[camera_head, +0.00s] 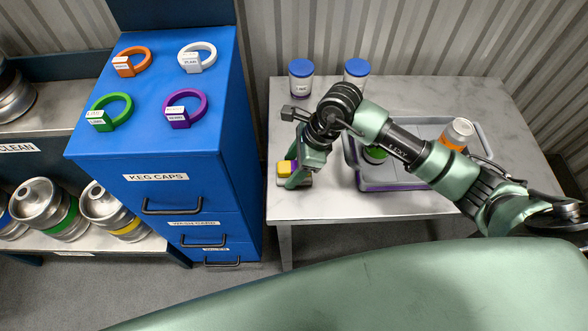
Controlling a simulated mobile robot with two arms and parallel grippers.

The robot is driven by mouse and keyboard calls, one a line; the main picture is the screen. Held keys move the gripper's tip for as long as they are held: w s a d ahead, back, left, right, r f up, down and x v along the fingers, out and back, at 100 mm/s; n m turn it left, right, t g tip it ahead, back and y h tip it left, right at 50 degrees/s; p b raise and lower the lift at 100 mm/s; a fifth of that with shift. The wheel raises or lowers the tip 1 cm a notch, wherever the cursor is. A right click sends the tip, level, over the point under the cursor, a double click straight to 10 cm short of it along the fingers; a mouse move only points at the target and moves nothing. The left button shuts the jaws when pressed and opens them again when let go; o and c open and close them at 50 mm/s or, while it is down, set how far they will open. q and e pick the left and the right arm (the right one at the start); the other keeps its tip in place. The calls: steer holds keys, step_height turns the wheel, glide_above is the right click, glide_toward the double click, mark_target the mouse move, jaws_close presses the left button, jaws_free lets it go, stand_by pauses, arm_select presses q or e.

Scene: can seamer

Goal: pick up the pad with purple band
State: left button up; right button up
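My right gripper (298,178) reaches down over the left part of the grey table, its fingers at a small pad (284,169). The pad shows a yellow top, and a small bit of purple shows beside the gripper. A grey layer shows below it. The gripper hides much of the pad, so I cannot tell whether the fingers touch or hold it. My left gripper is not in view.
A grey tray with a purple lower edge (395,187) holds cans, partly behind my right arm. Two blue-lidded jars (301,86) (355,76) stand at the table's back. A blue cabinet (150,150) bears orange, white, green and purple rings (187,108).

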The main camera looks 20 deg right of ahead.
mark_target(292, 166)
steer(key=shift+r, duration=0.15)
steer(key=shift+c, duration=0.5)
step_height(292, 166, up, 20)
steer(key=shift+b, duration=0.35)
